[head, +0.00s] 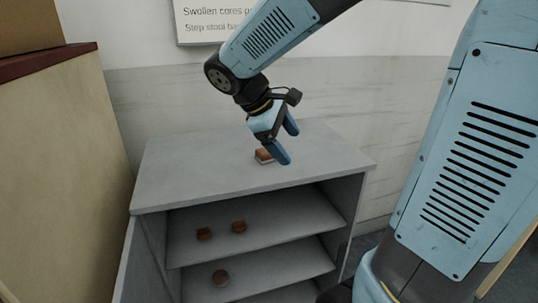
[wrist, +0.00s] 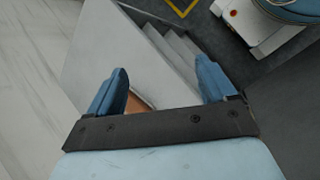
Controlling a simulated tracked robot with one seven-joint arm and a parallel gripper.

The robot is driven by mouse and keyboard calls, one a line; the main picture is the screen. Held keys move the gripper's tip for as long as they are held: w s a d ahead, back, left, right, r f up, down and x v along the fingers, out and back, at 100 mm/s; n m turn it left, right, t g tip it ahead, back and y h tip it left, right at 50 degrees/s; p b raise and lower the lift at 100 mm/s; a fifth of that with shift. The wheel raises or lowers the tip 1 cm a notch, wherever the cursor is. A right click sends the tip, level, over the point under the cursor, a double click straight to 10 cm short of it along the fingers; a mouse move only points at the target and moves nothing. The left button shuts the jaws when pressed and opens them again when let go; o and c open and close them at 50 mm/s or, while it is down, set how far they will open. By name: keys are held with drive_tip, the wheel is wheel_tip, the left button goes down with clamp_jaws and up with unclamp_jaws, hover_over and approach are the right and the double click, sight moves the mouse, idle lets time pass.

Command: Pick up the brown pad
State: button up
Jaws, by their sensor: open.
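A brown pad (head: 262,155) with a pale lower edge lies on the grey top of the shelf unit (head: 190,175), near its middle. My gripper (head: 291,147) is open above the top, its fingers pointing down, and one finger partly overlaps the pad's right side in the head view. In the wrist view a piece of brown (wrist: 135,104) shows beside the left finger, between the two open fingers (wrist: 162,68); most of it is hidden by the dark gripper bar. I cannot tell whether a finger touches the pad.
Two small brown round things (head: 204,234) (head: 239,227) lie on the upper shelf and one (head: 220,278) on the shelf below. A tan cabinet (head: 60,170) with a dark red top stands left. A wall with a sign (head: 212,22) is behind. The rest of the top is clear.

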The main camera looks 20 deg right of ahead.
drive_tip(key=w+a+f+n+h, duration=0.2)
drive_tip(key=w+a+n+h, duration=0.25)
drive_tip(key=w, duration=0.25)
drive_tip(key=n+t+h, duration=0.2)
drive_tip(key=n, duration=0.4)
approach(262, 156)
drive_tip(key=shift+w+a+r, duration=0.1)
drive_tip(key=shift+w+r, duration=0.2)
drive_tip(key=shift+w, duration=0.3)
drive_tip(key=shift+w+r, duration=0.3)
drive_tip(key=shift+w, duration=0.35)
drive_tip(key=x, duration=1.3)
drive_tip(key=shift+w+d, duration=0.15)
drive_tip(key=shift+d, duration=0.2)
drive_tip(key=shift+c, duration=0.3)
drive_tip(key=c, duration=1)
